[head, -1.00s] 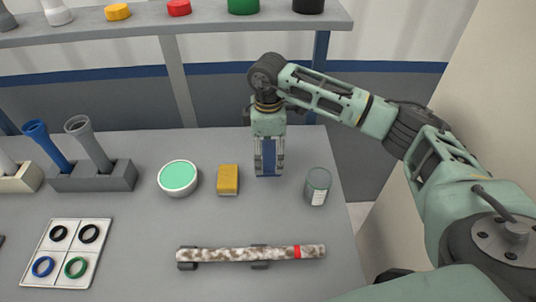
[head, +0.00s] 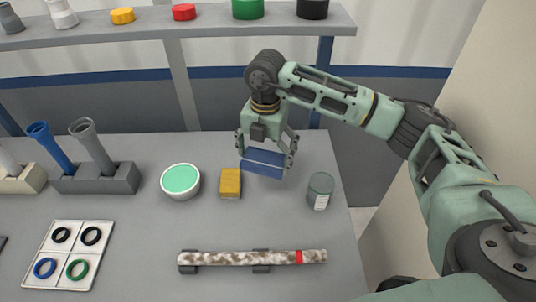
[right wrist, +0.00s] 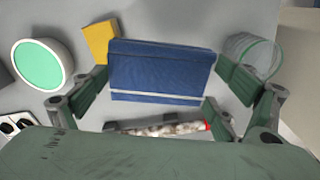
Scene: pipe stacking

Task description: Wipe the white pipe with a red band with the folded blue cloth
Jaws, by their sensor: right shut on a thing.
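The folded blue cloth (head: 264,163) is held in my right gripper (head: 267,152), which is shut on it above the back of the table. The cloth also shows between the fingers in the right wrist view (right wrist: 160,72). The white pipe with a red band (head: 250,258) lies level on dark supports at the front of the table, with brown smudges along it. It shows partly in the right wrist view (right wrist: 160,128), beyond my gripper (right wrist: 160,95). The cloth and the pipe are apart. My left gripper is not in view.
A tray of rings (head: 68,256) lies at front left. Pipes stand in a grey holder (head: 97,179). A shelf (head: 150,29) runs behind.

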